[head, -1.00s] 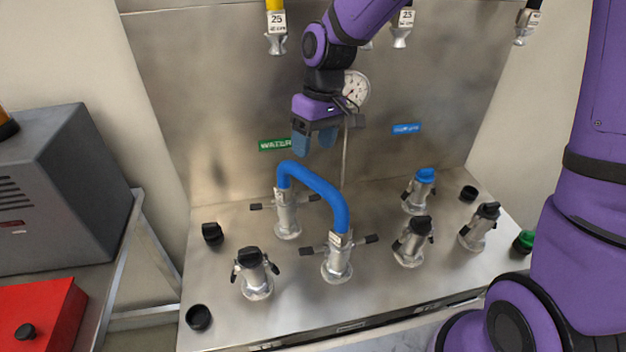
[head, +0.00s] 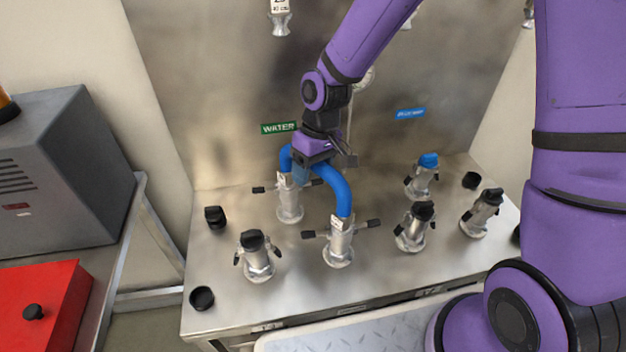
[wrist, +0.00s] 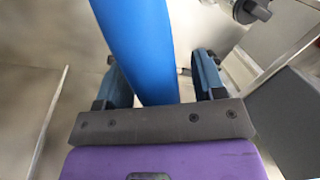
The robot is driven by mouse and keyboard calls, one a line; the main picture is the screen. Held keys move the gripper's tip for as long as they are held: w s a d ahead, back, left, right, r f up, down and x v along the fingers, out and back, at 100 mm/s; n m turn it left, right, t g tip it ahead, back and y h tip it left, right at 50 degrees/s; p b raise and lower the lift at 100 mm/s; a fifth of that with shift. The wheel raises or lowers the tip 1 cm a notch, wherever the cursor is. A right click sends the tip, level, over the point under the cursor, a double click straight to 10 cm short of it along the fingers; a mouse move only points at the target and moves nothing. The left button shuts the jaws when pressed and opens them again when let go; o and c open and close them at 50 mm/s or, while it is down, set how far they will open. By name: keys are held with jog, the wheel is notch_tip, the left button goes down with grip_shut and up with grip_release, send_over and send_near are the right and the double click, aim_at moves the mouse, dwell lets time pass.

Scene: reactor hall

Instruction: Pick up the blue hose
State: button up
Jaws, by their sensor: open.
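The blue hose (head: 333,188) arches between two silver couplings on the steel bench, its ends seated in the left coupling (head: 289,203) and the right coupling (head: 339,245). My gripper (head: 300,172) is over the top of the arch and hides part of it in the head view. In the wrist view the hose (wrist: 139,50) runs between the two blue fingers of my gripper (wrist: 163,80). The fingers stand on both sides of it, with a visible gap on the right and a smaller one or contact on the left.
Several capped couplings stand around, one at front left (head: 256,258), one with a blue cap (head: 422,177). Loose black caps lie on the bench (head: 340,290). A grey box (head: 60,170) and a red box (head: 45,300) are at left. The steel back wall (head: 230,70) rises behind.

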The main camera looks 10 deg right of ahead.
jog(key=shift+f, duration=0.15)
jog(key=c, duration=1.1)
jog(key=shift+r, duration=0.2)
